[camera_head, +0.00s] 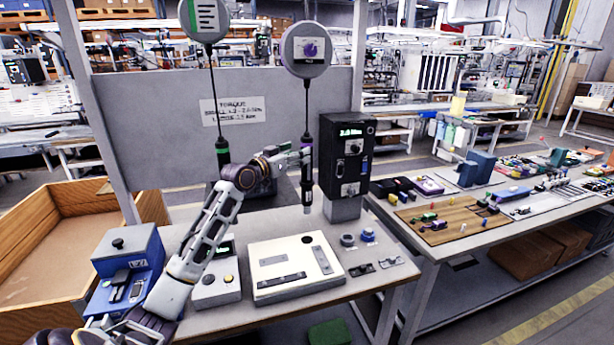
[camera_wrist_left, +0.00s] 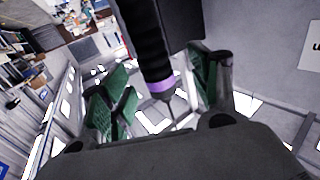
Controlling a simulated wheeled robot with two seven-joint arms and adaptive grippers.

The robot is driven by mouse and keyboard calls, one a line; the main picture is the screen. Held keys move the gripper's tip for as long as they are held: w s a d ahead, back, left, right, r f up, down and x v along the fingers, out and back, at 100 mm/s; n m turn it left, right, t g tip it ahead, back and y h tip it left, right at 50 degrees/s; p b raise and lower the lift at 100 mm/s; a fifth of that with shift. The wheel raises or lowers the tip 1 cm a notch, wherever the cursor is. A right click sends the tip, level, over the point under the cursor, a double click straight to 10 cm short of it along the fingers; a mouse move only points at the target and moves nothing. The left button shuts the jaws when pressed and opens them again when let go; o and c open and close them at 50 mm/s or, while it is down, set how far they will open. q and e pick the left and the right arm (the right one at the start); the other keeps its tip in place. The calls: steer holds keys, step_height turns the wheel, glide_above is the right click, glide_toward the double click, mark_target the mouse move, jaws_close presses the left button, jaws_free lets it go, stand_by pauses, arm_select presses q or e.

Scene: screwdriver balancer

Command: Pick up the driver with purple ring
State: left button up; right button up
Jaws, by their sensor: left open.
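The driver with the purple ring (camera_head: 307,190) hangs upright on a cord below the right-hand round balancer (camera_head: 306,50), beside the black control box. My left gripper (camera_head: 303,156) is at its upper part. In the left wrist view, the driver's dark ribbed body and purple ring (camera_wrist_left: 160,86) lie between the two green-padded fingers of my left gripper (camera_wrist_left: 158,78). The fingers are open, with a visible gap on each side of the driver. Another driver, with a green ring (camera_head: 222,146), hangs to the left, its lower part hidden behind my arm.
The black control box (camera_head: 346,160) stands close right of the purple-ring driver. A white panel fixture (camera_head: 294,266) and a blue device (camera_head: 130,268) sit on the bench below. A grey board with a torque sign (camera_head: 232,110) stands behind.

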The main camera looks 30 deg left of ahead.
arm_select(q)
steer(key=shift+w, duration=0.1)
arm_select(e)
steer(key=shift+w+a, duration=0.1)
steer(key=shift+a, duration=0.15)
arm_select(q)
steer(key=shift+w, duration=0.1)
steer(key=w+p, duration=0.1)
steer(key=w, duration=0.1)
steer(key=w+d, duration=0.1)
steer(key=w, duration=0.1)
steer(key=shift+w+d+r+p, duration=0.15)
steer(key=shift+w+p, duration=0.2)
steer(key=shift+w, duration=0.05)
arm_select(e)
steer(key=shift+s+a+r, duration=0.15)
steer(key=shift+r, duration=0.3)
steer(key=shift+s+a+r, duration=0.1)
steer(key=shift+r, duration=0.3)
